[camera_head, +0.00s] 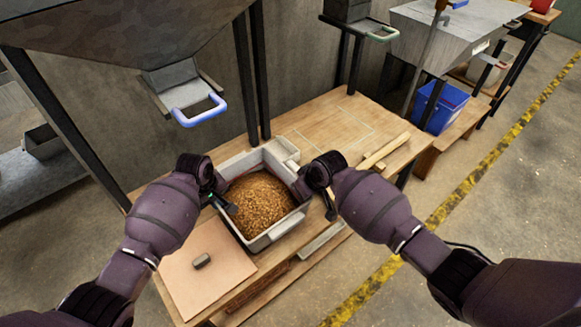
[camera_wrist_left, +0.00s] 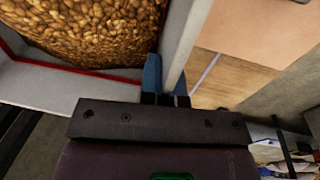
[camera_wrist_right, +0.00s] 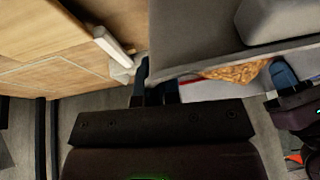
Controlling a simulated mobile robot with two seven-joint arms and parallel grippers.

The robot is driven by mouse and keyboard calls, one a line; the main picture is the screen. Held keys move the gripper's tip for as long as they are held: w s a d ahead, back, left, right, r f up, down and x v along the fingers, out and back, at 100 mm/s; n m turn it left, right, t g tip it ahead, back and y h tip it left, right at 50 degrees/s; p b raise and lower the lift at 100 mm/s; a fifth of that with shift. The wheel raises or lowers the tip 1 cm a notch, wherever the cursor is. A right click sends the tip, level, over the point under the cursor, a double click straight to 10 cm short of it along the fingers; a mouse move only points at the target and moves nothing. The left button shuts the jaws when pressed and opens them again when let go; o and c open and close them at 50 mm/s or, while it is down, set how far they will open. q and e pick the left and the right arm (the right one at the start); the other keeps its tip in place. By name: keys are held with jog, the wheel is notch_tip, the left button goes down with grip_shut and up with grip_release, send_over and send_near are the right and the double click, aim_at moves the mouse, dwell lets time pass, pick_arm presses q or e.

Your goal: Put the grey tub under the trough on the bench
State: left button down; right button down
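The grey tub (camera_head: 283,231), full of brown grain (camera_head: 260,203), is at the middle of the wooden bench; I cannot tell whether its base touches the top. My left gripper (camera_head: 222,203) is at its left wall, and in the left wrist view the fingers (camera_wrist_left: 166,80) pinch the wall (camera_wrist_left: 186,40) from both sides. My right gripper (camera_head: 306,190) is at the opposite wall; its fingers (camera_wrist_right: 156,85) straddle the tub's edge (camera_wrist_right: 190,40) in the right wrist view. A trough (camera_head: 120,30) with a blue-handled chute (camera_head: 199,111) hangs at the upper left. A green-handled chute (camera_head: 375,31) hangs further right.
A pale rectangular outline (camera_head: 335,128) marks the clear bench top behind the tub. Wooden pieces (camera_head: 382,152) lie to its right. Dark posts (camera_head: 250,80) stand behind. A blue bin (camera_head: 440,106) stands further right.

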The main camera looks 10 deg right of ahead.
pick_arm(q)
jog(key=shift+w+f, duration=0.25)
jog(key=shift+f, duration=0.45)
pick_arm(e)
jog(key=shift+f, duration=0.95)
pick_arm(q)
jog(key=c, duration=1.8)
grip_release()
jog(key=shift+s+f, duration=0.1)
jog(key=shift+f, duration=0.1)
pick_arm(e)
jog(key=c, duration=1.8)
grip_release()
jog(key=shift+d+f, duration=0.1)
jog(key=shift+f, duration=0.15)
pick_arm(q)
jog(key=o, duration=0.5)
jog(key=shift+s, duration=0.1)
pick_arm(e)
jog(key=o, duration=0.5)
jog(key=shift+s+r, duration=0.1)
jog(key=shift+r, duration=0.05)
pick_arm(q)
jog(key=shift+f, duration=0.1)
